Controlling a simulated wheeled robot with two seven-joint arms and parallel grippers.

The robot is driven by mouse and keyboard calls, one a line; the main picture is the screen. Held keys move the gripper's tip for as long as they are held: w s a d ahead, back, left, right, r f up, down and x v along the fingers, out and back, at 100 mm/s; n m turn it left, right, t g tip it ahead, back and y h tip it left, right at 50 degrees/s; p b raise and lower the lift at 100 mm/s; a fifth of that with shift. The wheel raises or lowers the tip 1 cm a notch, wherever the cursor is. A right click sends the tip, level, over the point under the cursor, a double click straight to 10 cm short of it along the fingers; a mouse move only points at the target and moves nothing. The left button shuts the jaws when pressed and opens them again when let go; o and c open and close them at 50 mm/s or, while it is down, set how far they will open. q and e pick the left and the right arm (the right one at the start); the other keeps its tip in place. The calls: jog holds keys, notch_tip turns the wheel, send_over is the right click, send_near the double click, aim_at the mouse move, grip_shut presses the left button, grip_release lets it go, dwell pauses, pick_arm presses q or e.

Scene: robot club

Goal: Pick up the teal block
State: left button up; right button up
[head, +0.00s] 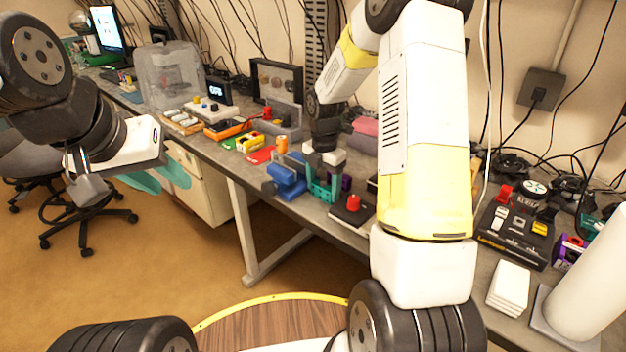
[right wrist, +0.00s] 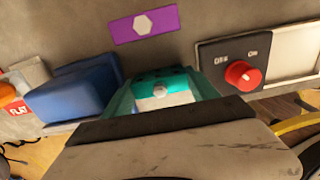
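The teal block (right wrist: 165,78), with a white hexagonal mark, lies between the two teal fingers of my right gripper (right wrist: 163,88) in the right wrist view. The fingers are spread to either side of it; any contact is hard to make out. In the head view my right gripper (head: 323,185) points down at the workbench, and the block is mostly hidden by it. My left gripper (head: 155,178) hangs over the floor at the left, away from the bench, with teal fingers; its opening is unclear.
A blue block (head: 288,178) stands close left of my right gripper. A purple block (right wrist: 145,24) lies just beyond. A dark box with a red knob (head: 352,208) is close on the right. The workbench (head: 215,150) holds several other items along the wall.

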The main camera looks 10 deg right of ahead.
jog(key=c, duration=0.5)
jog(key=shift+r, duration=0.1)
